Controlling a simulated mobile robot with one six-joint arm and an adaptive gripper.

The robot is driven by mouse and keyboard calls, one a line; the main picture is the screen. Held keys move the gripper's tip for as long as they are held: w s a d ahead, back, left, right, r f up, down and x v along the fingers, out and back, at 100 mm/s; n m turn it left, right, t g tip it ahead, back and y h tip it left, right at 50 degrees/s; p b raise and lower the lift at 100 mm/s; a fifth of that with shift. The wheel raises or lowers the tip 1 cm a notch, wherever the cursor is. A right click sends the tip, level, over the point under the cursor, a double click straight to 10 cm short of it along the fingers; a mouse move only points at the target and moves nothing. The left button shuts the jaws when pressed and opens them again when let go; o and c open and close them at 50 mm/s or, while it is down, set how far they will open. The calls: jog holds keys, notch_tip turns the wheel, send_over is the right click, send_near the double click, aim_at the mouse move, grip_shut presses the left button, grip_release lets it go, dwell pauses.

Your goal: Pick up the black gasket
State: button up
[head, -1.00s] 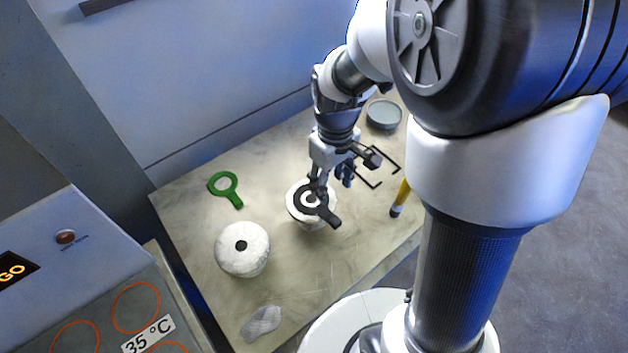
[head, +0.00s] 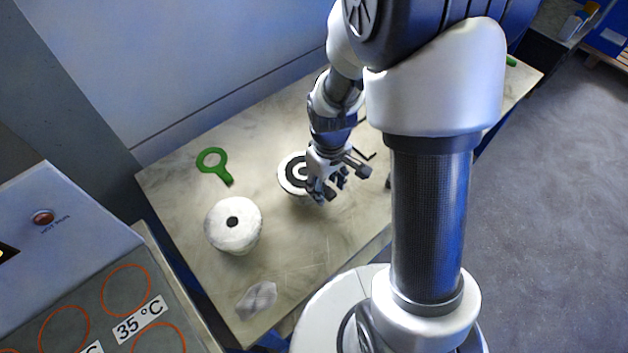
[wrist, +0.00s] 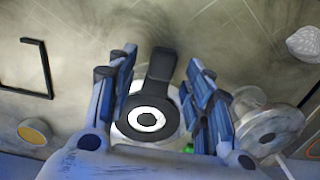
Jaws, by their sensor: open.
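The black gasket (head: 288,173) is a flat ring with a handle. It lies on top of a white flanged vessel (head: 283,186). In the head view my gripper (head: 328,187) hides its handle. In the wrist view the whole gasket (wrist: 157,92) shows, with the handle pointing up in the picture. My gripper (wrist: 157,70) is open, with one finger on each side of the gasket's handle and ring. No contact between fingers and gasket shows. The gap in height cannot be told.
A second white vessel (head: 237,230) with a dark central hole stands left of the gasket. A green ring with handle (head: 225,177) lies farther back. A crumpled grey piece (head: 257,299) lies near the front edge. A black angular frame (wrist: 46,68) shows in the wrist view.

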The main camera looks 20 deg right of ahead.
jog(key=shift+r, duration=0.1)
grip_shut()
dwell(0.5)
jog(key=shift+r, duration=0.1)
